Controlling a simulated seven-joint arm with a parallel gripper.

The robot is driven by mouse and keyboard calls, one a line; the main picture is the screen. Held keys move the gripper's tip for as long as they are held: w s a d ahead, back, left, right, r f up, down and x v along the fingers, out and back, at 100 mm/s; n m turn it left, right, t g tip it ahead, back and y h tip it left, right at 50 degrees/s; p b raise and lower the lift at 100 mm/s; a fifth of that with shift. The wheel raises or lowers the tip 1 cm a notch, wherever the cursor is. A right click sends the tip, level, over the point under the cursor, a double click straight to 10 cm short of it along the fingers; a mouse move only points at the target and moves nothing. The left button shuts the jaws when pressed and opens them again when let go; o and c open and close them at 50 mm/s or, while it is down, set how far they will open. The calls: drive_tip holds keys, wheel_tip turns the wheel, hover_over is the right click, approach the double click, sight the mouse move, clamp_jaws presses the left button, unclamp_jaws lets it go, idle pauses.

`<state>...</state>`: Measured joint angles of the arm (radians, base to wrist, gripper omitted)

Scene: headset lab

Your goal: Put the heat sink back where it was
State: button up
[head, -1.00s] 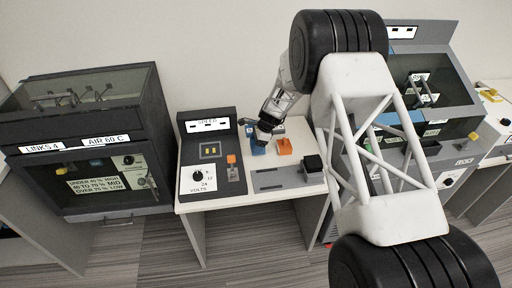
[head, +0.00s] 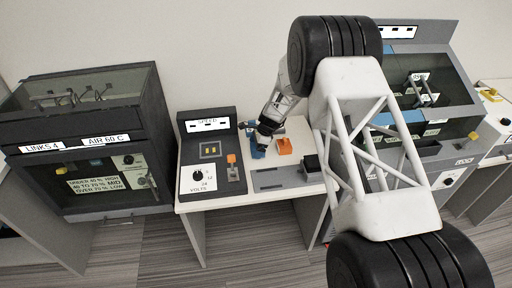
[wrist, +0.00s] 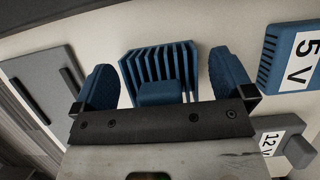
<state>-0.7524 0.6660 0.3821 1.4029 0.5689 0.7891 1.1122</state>
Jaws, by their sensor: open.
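A blue finned heat sink (wrist: 158,66) lies on the white table top in the wrist view. My gripper (wrist: 165,82) is open, with one blue fingertip on each side of this heat sink and a gap showing on both sides. A second blue finned block (wrist: 288,62) with a 5 V label is to the right, outside the fingers. The blue there is too small to tell fingertips from heat sink.
A grey part with a 12 V label (wrist: 278,138) is at lower right in the wrist view. A dark control panel (head: 210,155) with a volts dial stands to the left.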

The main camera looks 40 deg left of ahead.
drive_tip(key=shift+r, duration=0.15)
drive_tip(key=v, duration=1.2)
idle(1.0)
